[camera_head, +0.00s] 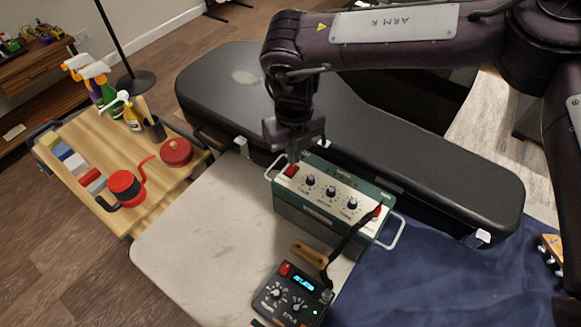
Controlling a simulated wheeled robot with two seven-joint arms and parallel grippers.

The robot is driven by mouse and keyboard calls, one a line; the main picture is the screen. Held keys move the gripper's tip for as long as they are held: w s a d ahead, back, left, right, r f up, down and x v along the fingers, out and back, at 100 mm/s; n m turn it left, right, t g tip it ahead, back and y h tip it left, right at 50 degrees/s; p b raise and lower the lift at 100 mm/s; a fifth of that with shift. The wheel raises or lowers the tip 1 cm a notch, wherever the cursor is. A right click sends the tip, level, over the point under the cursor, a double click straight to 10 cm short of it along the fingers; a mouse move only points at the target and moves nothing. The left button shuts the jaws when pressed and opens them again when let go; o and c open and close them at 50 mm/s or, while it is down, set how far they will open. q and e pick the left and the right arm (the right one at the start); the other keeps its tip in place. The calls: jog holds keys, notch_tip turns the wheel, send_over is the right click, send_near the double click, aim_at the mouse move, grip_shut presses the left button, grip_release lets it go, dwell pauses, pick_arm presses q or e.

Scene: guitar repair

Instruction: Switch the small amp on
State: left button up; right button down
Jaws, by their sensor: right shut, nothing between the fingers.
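The small amp (327,204) is a green box with a pale top panel, three black knobs and metal handles at its ends. It stands on the light bench top (196,251). A red switch (291,171) sits at the left end of its panel, and a red part shows at the right end. My right gripper (291,157) points down just above the red switch, shut and empty. I cannot tell whether it touches the switch. My left gripper is not in view.
A black guitar case (225,85) lies right behind the amp. A dark pedal with a lit display (302,283) sits in front, with a black cable beside it. A wooden cart (94,153) with bottles and red items stands left. Dark blue cloth (440,285) covers the right side.

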jog(key=shift+f+b, duration=0.6)
jog(key=shift+f, duration=0.35)
dwell(0.3)
jog(key=shift+s, duration=0.1)
jog(key=shift+r+p, duration=2.75)
jog(key=shift+r, duration=0.85)
jog(key=shift+f, duration=0.1)
